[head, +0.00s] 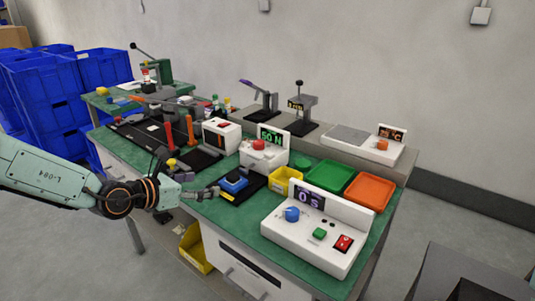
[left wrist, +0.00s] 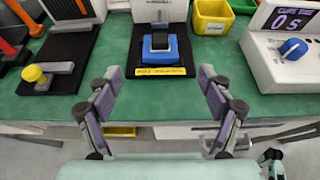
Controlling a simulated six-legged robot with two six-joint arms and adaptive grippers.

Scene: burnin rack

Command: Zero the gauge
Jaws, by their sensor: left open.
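The gauge (head: 263,158) is a white box with a red knob on top and a green display that appears to read 50 N. It stands at mid-bench in the head view; only its lower front (left wrist: 158,10) shows in the left wrist view. A blue block with a black top (head: 233,183) sits on a black base before it, also in the left wrist view (left wrist: 160,50). My left gripper (head: 207,192) is open and empty at the bench's front edge, its fingers (left wrist: 157,88) spread on either side, short of the blue block. My right gripper is not in view.
A white timer box (head: 315,235) with a blue knob, green button and red switch stands to the right, reading 0 S. Yellow bin (head: 284,181), green tray (head: 329,175) and orange tray (head: 370,192) lie behind it. Black fixtures (left wrist: 62,62) stand left. Green mat is clear in front.

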